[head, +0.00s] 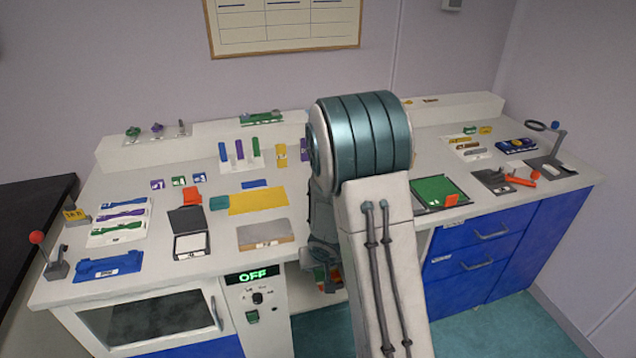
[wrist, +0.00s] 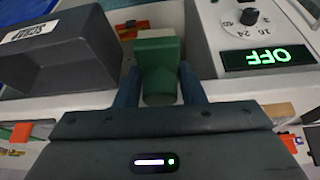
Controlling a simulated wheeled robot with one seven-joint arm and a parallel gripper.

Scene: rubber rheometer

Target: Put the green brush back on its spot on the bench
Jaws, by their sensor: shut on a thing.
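In the wrist view my gripper (wrist: 160,88) is shut on the green brush (wrist: 157,58), with a blue finger on each side of its green body. The brush's pale end (wrist: 156,33) points away from my gripper. It is beside the front panel with the OFF display (wrist: 267,57). The white bench (head: 130,270) shows in the head view. I cannot tell which place on it is the brush's spot.
A dark bin marked SCRAP (wrist: 60,50) is close beside the brush in the wrist view. Blue drawers (head: 475,262) are at the right.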

